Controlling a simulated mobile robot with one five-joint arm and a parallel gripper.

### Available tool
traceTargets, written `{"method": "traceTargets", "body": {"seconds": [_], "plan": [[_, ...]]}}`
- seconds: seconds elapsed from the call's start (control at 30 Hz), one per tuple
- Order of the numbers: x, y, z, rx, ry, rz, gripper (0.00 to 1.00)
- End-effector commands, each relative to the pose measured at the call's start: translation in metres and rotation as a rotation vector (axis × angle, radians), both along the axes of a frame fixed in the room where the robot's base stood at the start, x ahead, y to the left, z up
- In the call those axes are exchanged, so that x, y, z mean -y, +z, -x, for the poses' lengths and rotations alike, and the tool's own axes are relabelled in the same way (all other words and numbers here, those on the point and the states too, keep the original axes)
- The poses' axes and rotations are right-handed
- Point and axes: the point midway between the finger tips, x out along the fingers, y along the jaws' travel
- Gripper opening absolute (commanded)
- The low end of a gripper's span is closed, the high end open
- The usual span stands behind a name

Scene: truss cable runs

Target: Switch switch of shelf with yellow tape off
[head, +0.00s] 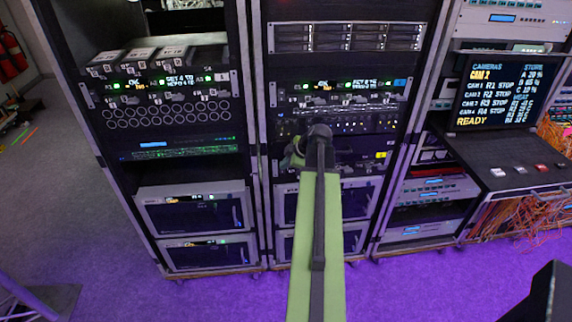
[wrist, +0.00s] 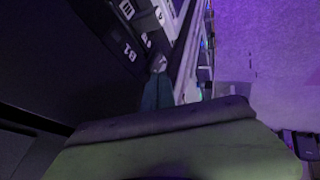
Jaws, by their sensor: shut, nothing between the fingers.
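A small yellow tape mark (head: 381,155) sits at the right end of a dark shelf (head: 362,146) in the middle rack. My green arm reaches up in front of this shelf and covers its left and middle part. My gripper (head: 294,154) is at the shelf's left side in the head view, partly hidden by my wrist. In the wrist view my gripper (wrist: 158,72) is shut and empty, pointing along a dark panel with a B1 label (wrist: 130,51). I cannot make out the switch or its position, nor whether the gripper touches anything.
Above the yellow-marked shelf is a unit with a blue tag (head: 400,82). The left rack has a similar unit with a pale tag (head: 222,77). A console with a screen (head: 498,91) stands at the right. The purple-lit floor (head: 120,285) in front is mostly clear.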

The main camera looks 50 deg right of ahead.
Motion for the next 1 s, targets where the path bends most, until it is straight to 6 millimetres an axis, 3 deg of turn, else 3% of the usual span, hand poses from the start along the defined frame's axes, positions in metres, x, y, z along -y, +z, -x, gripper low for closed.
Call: {"method": "traceTargets", "body": {"seconds": [0.17, 0.37, 0.5, 0.7, 0.83, 1.0], "plan": [[-0.006, 0.001, 0.003, 0.0, 0.002, -0.001, 0.0], [-0.029, 0.006, 0.019, 0.0, 0.004, 0.0, 0.0], [-0.027, 0.043, 0.034, 0.0, 0.002, -0.001, 0.0], [-0.022, 0.083, 0.057, 0.0, 0.002, -0.001, 0.0], [-0.02, 0.094, 0.065, -0.001, 0.004, 0.0, 0.0], [-0.019, 0.093, 0.067, 0.0, 0.005, 0.0, 0.0]]}}
